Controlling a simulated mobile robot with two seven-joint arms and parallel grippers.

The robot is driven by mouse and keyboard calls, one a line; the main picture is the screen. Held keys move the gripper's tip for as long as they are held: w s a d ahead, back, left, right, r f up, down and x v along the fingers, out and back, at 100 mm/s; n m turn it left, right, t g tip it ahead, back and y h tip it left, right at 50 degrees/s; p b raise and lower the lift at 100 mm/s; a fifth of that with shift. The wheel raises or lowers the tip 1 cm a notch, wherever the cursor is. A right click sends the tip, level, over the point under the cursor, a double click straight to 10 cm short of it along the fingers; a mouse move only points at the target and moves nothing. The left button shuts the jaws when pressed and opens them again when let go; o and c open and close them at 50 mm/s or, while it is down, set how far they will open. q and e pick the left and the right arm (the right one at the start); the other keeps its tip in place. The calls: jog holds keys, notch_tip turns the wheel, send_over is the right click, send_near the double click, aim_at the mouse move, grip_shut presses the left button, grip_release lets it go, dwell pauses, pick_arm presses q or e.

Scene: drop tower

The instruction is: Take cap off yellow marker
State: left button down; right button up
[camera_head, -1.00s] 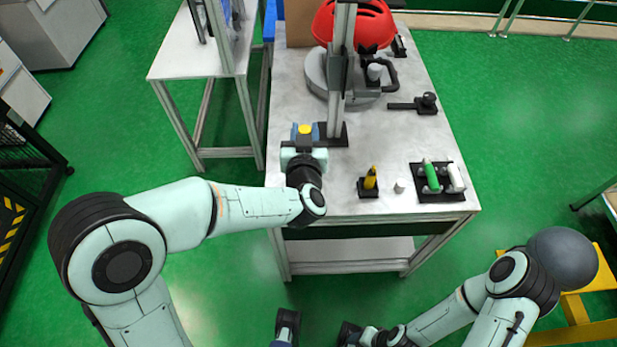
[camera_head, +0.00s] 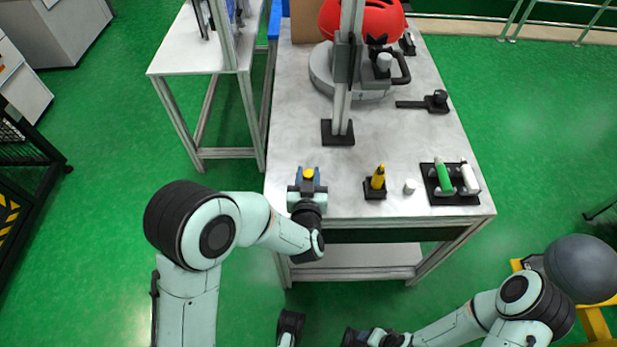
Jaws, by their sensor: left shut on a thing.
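The yellow marker (camera_head: 378,177) stands upright in a small black holder (camera_head: 375,192) near the front edge of the table. Its upper end looks narrow. My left gripper (camera_head: 308,178) is left of the marker, over the front part of the table and apart from the holder. It is shut on a small yellow piece (camera_head: 308,173) with a round top, which looks like the marker's cap. My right gripper (camera_head: 352,336) is low at the bottom edge, in front of the table; its jaws do not show clearly.
A small white cylinder (camera_head: 409,187) stands right of the holder. A black tray (camera_head: 452,198) with a green and a white item lies farther right. A grey post (camera_head: 340,105), a red helmet (camera_head: 362,20) and a black tool (camera_head: 425,103) are farther back.

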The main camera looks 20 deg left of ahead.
pick_arm(q)
jog(key=shift+f, duration=0.25)
jog(key=shift+f, duration=0.1)
jog(key=c, duration=0.8)
grip_release()
